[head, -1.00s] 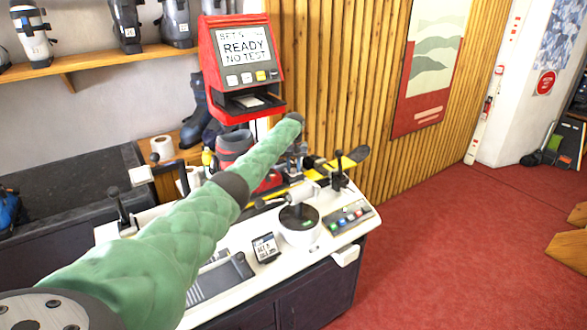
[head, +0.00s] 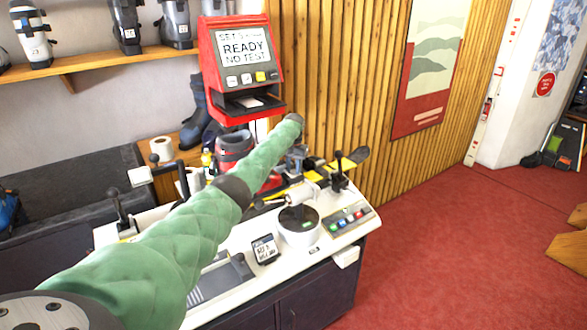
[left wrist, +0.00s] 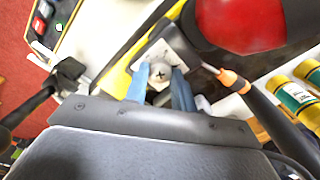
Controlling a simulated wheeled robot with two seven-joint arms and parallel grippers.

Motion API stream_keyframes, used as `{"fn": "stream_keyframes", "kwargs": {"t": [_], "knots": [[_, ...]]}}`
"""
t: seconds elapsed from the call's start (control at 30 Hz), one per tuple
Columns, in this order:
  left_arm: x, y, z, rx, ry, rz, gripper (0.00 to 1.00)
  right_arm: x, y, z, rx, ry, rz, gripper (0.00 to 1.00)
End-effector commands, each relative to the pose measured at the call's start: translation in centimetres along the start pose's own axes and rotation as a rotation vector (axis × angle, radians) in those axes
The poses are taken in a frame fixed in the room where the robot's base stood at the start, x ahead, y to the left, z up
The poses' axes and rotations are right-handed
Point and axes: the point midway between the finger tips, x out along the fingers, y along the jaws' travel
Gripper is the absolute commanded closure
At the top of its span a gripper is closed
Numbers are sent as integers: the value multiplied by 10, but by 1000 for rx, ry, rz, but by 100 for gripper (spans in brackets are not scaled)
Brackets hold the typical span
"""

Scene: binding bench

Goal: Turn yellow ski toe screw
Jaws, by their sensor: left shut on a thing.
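The yellow ski (head: 340,166) lies across the bench behind my left arm, and it also shows in the left wrist view (left wrist: 116,80). A pale metal plate sits on the ski, with the cross-slotted toe screw (left wrist: 160,74) at its edge. My left gripper (left wrist: 164,78) has its two blue fingers on either side of the screw head, shut on it. My right gripper is in neither view.
A red ski boot (head: 235,147) stands close beside the work spot. An orange-and-black handled tool (left wrist: 236,82) and yellow cans (left wrist: 292,97) lie near the fingers. A red display machine (head: 240,65) reads "READY NO TEST". A button panel (head: 348,219) sits at the bench's right.

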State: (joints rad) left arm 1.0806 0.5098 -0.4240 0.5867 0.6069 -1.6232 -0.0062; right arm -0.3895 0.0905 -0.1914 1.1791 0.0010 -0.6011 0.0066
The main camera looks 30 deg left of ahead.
Motion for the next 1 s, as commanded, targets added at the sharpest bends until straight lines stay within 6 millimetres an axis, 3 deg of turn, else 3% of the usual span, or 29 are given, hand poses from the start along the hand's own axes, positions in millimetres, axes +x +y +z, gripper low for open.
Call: {"fn": "stream_keyframes", "kwargs": {"t": [0.07, 0.1, 0.2, 0.57, 0.7, 1.0], "knots": [[-1, 0, 0, 0, 1, 0, 97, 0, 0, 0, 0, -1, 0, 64], [-1, 0, 0, 0, 1, 0, 69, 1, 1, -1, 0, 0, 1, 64], [-1, 0, 0, -1, 1, 0, 53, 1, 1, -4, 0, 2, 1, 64], [-4, 0, 0, -1, 1, 1, 53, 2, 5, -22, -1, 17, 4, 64], [-18, 0, -1, -1, 3, 1, 53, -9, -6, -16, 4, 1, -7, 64], [-61, 0, -1, -1, 3, 1, 53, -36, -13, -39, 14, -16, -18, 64]]}}
